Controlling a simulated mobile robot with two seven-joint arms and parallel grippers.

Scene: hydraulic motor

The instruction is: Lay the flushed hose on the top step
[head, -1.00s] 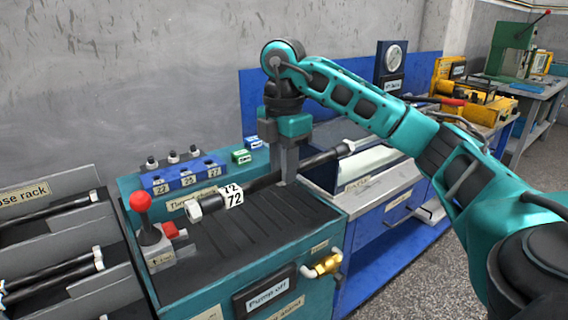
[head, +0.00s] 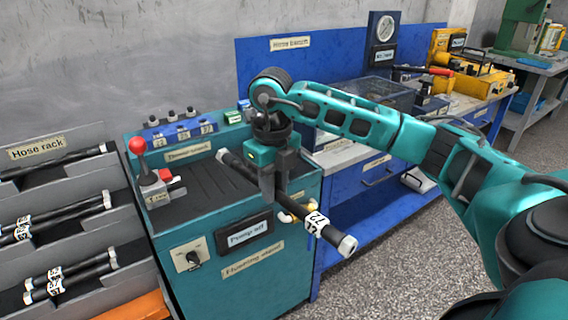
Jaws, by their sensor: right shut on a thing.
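A black hose (head: 245,170) with metal end fittings and a white tag reading 72 is held in my right gripper (head: 275,182). The gripper is shut on the hose near its middle and hangs in front of the teal flushing stand (head: 232,285). The hose slants, its tagged end toward the lower right. The hose rack (head: 90,202) stands at the left with stepped grey shelves. Its top step holds one dark hose (head: 60,162), and the lower steps hold several tagged hoses. My left gripper is not in view.
A red-knobbed lever (head: 140,150) and a blue numbered block (head: 180,132) stand on the flushing stand. A blue bench (head: 375,185) with a gauge and yellow equipment runs to the right. Open grey floor (head: 390,255) lies in front.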

